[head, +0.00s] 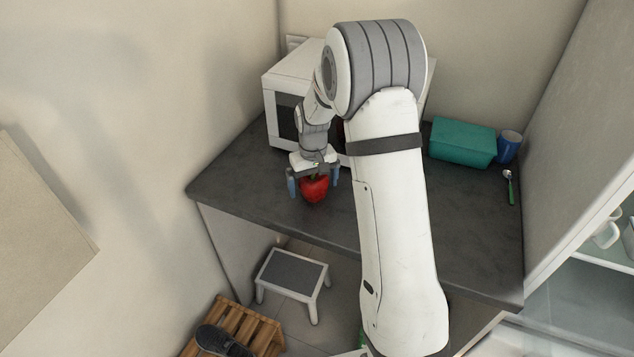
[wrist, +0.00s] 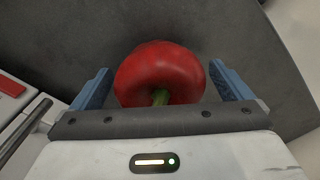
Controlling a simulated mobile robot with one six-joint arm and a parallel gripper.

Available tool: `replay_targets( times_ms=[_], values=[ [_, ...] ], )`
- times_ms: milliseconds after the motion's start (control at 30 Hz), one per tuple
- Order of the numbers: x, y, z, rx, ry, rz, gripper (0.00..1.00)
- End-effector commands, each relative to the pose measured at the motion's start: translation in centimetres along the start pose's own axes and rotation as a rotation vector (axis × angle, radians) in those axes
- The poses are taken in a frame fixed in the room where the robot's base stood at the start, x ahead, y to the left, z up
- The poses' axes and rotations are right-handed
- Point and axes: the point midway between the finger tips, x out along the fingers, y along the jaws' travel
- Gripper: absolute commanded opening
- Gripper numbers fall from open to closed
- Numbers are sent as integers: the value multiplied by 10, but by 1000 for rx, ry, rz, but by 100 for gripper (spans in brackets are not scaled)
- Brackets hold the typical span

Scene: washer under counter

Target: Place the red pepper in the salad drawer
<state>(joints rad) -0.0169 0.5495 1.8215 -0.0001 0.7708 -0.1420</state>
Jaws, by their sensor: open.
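The red pepper (head: 314,190) is on the dark counter (head: 245,190), near its front left part. My gripper (head: 312,184) is low over the counter with its two blue fingers on either side of the pepper. In the wrist view the pepper (wrist: 160,76) lies between the open fingers (wrist: 162,88), its green stem towards the gripper's palm. A gap shows between the pepper and each finger; the right one is narrower. I cannot make out a salad drawer in either view.
A white microwave (head: 285,80) stands behind my arm. A teal container (head: 462,142), a blue cup (head: 509,147) and a green-handled spoon (head: 510,187) are at the counter's right. A step stool (head: 292,275) and a wooden crate (head: 252,325) with a dark shoe (head: 222,342) are below.

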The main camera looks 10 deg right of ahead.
Motion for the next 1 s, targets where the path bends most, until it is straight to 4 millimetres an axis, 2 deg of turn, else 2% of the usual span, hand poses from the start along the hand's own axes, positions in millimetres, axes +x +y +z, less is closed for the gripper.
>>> replay_targets(
  times_ms=[267, 900, 1000],
  values=[
    [3, 0, 0, 0, 0, 0, 98],
    [2, 0, 0, -1, 1, 0, 45],
    [2, 0, 0, -1, 1, 0, 45]
  ],
)
